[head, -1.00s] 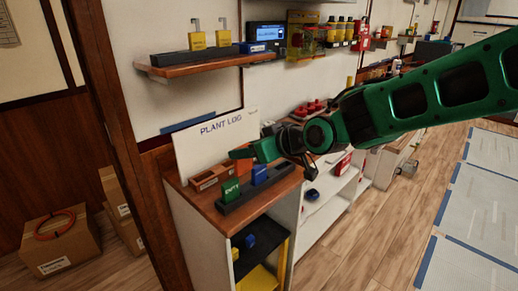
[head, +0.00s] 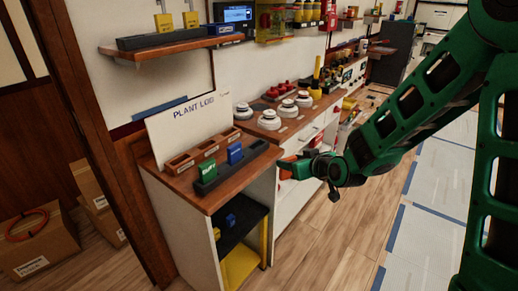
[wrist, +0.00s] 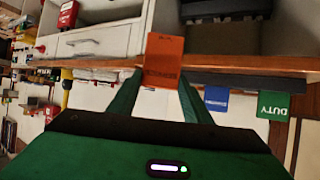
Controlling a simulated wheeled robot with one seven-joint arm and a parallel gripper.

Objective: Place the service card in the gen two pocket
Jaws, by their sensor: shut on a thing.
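The orange service card (wrist: 163,62) is between my fingers in the wrist view, its printing too small to read surely. In the head view my gripper (head: 286,166) is shut on this card, at the right of the low cabinet and clear of its top. A dark rack (head: 262,147) on the cabinet top holds a green card (head: 208,174) and a blue card (head: 235,154). They also show in the wrist view as the green DUTY card (wrist: 273,105) and the blue card (wrist: 216,99). I cannot make out which pocket is gen two.
A brown wooden rack (head: 180,163) lies behind the dark rack, before the PLANT LOG board (head: 195,118). The wall shelf (head: 170,48) above carries another dark rack with yellow cards (head: 164,22). White round devices (head: 270,118) stand on the counter behind. Floor is free at right.

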